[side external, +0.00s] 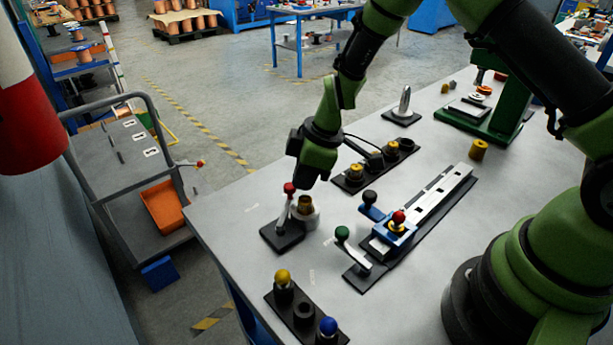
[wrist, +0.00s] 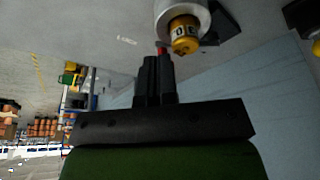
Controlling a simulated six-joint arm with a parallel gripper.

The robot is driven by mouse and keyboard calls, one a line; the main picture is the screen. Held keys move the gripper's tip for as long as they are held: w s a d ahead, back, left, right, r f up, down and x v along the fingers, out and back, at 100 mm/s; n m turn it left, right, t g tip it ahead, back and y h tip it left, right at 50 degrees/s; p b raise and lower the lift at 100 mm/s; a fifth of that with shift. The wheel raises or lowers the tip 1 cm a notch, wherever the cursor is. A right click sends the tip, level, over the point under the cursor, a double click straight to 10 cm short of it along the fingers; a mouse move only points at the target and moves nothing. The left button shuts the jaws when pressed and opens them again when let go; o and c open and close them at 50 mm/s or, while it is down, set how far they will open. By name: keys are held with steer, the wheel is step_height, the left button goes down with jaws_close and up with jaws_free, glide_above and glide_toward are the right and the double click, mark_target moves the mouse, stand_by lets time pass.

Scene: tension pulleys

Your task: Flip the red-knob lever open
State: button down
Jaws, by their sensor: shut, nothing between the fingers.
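The red-knob lever has a red knob (side external: 290,187) on a silver handle (side external: 284,211). It stands nearly upright, slightly tilted, on a black base plate (side external: 282,237) near the table's left edge. Beside it, a grey cup holds a brass-yellow piece (side external: 305,204). My gripper is just above and behind the knob in the side view; its fingers are hard to make out there. In the wrist view my gripper (wrist: 156,60) is shut and empty. A sliver of the red knob (wrist: 161,50) shows right at the fingertips; I cannot tell whether they touch.
A green-knob lever (side external: 342,233) and a blue slide block (side external: 393,238) with another red knob stand to the right. A black strip with yellow and blue knobs (side external: 303,315) lies in front. A black rack with brass pieces (side external: 376,165) is behind. Bare table lies between them.

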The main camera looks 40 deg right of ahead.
steer(key=shift+w+a+n, duration=0.1)
steer(key=shift+w+n, duration=0.25)
steer(key=shift+n, duration=0.15)
steer(key=shift+w+a+n+g+y, duration=0.35)
steer(key=shift+w+n, duration=0.35)
steer(key=shift+n, duration=0.4)
steer(key=n, duration=0.1)
steer(key=w+a+n+g, duration=0.1)
steer(key=shift+w+n, duration=0.2)
steer(key=shift+n, duration=0.2)
steer(key=a+n, duration=0.1)
steer(key=w+a+n+g, duration=0.1)
steer(key=n, duration=0.1)
steer(key=shift+w, duration=0.15)
steer(key=shift+w+a, duration=0.1)
steer(key=shift+a, duration=0.35)
steer(key=shift+w, duration=0.1)
steer(key=d+r, duration=0.7)
steer(key=r, duration=0.3)
steer(key=shift+w, duration=0.4)
